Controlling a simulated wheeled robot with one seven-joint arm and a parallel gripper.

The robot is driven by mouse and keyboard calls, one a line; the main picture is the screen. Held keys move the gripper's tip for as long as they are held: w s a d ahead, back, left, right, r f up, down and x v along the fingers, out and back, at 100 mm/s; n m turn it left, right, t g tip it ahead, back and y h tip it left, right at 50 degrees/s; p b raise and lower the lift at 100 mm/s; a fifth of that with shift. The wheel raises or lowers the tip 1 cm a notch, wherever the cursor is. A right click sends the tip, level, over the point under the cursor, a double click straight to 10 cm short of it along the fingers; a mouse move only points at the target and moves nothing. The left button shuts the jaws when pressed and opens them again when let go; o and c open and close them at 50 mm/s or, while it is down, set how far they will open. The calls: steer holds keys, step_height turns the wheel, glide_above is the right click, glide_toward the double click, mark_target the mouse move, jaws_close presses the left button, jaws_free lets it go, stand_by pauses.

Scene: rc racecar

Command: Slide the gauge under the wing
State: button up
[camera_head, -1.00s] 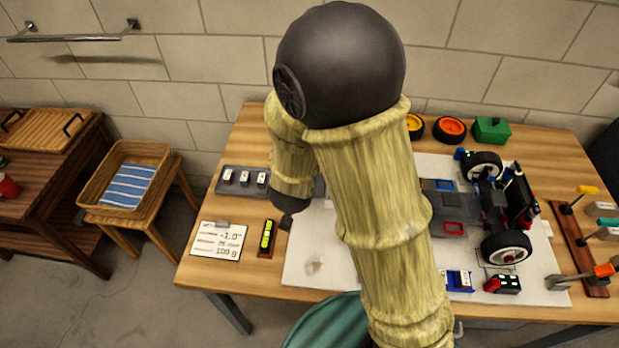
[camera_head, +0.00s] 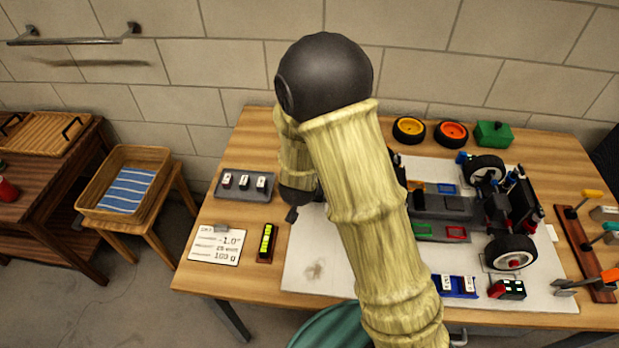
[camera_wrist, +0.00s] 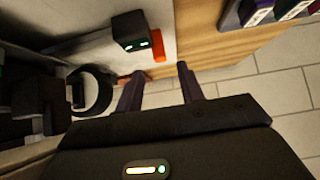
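The likely gauge is a yellow-green marked strip on a brown base (camera_head: 265,242), lying left of the white mat; I cannot be sure it is the gauge. The RC car (camera_head: 490,210) stands on the mat at the right. A dark upright plate at its right end (camera_head: 521,198) looks like the wing. My gripper (camera_head: 291,214) is small and dark beneath my arm, up and right of the strip. In the wrist view its two fingers (camera_wrist: 160,90) are apart, with nothing visible between them. A dark block with green marks (camera_wrist: 131,32) lies beyond, beside an orange-red piece (camera_wrist: 158,46).
A tray of white-topped blocks (camera_head: 232,193) and a spec card (camera_head: 216,245) are at the left. Loose wheels (camera_head: 451,134) and a green box (camera_head: 493,134) are at the back. A tool rack (camera_head: 586,250) is far right. My arm hides the middle of the table.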

steer(key=x, duration=0.8)
steer(key=shift+c, duration=0.2)
jaws_close()
